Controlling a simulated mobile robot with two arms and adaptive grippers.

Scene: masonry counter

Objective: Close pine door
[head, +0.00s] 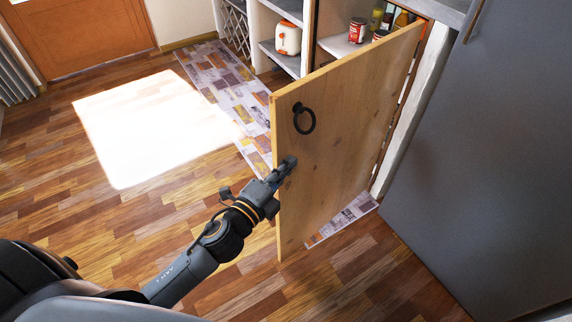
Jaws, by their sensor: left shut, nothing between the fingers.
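The pine door (335,150) stands wide open in the middle of the head view, hinged on its right side by the cupboard. A dark ring handle (304,118) hangs on its face near the upper free edge. My left gripper (288,163) is shut and empty, at the door's free edge below the ring. Its fingertips overlap the door face in the picture; I cannot tell whether they touch it. My right gripper is not in view.
A grey cabinet (480,170) stands at the right. A patterned rug (222,88) lies before the shelves. The wooden floor at left is clear.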

